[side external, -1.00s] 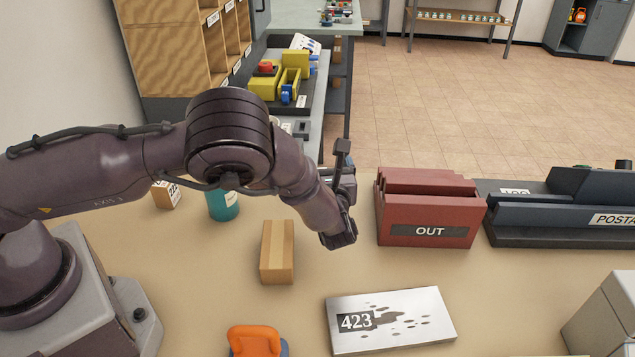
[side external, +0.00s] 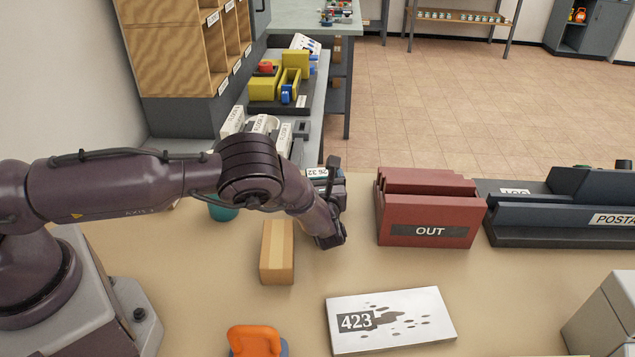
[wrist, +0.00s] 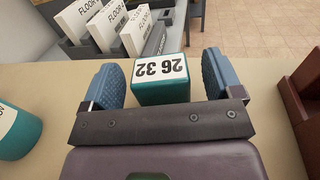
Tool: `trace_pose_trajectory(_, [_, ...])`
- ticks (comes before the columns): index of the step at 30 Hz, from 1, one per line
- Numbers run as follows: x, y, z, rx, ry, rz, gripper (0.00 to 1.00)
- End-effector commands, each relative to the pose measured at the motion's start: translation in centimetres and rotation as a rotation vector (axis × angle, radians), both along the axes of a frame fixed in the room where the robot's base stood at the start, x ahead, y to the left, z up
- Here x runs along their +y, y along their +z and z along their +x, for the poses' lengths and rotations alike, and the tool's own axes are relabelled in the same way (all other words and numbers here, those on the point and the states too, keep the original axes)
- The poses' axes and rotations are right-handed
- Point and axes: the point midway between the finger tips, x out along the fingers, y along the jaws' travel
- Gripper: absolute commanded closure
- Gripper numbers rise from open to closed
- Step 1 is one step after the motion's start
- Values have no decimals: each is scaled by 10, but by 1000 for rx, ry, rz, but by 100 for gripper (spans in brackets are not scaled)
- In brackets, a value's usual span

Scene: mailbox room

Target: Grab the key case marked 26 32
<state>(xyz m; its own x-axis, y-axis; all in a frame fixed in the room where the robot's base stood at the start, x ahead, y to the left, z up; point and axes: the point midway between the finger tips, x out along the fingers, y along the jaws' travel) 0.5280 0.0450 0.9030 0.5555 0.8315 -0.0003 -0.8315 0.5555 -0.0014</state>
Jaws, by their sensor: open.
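The key case marked 26 32 (wrist: 160,77) is a teal box with a white label on top, seen upside down in the wrist view. In the side view only its label edge (side external: 318,172) shows, and my arm hides the rest. My gripper (wrist: 163,77) is open, with one blue pad on the left and one on the right of the case. A gap shows between the left pad and the case, and another at the right pad. Whether the fingers are at the case's height is hard to tell. In the side view, my gripper (side external: 333,205) is largely hidden behind its own wrist.
A teal round container (wrist: 18,130) stands left of my gripper. The red OUT tray (side external: 428,215) stands close on the right. White FLOOR binders (wrist: 105,24) stand behind. A 423 plate (side external: 390,320) lies at the front.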

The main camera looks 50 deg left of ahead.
Motion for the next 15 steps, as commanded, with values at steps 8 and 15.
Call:
trace_pose_trajectory(8, [9,0,6,1,-1,2,15])
trace_pose_trajectory(15, [8,0,5,1,-1,1,52])
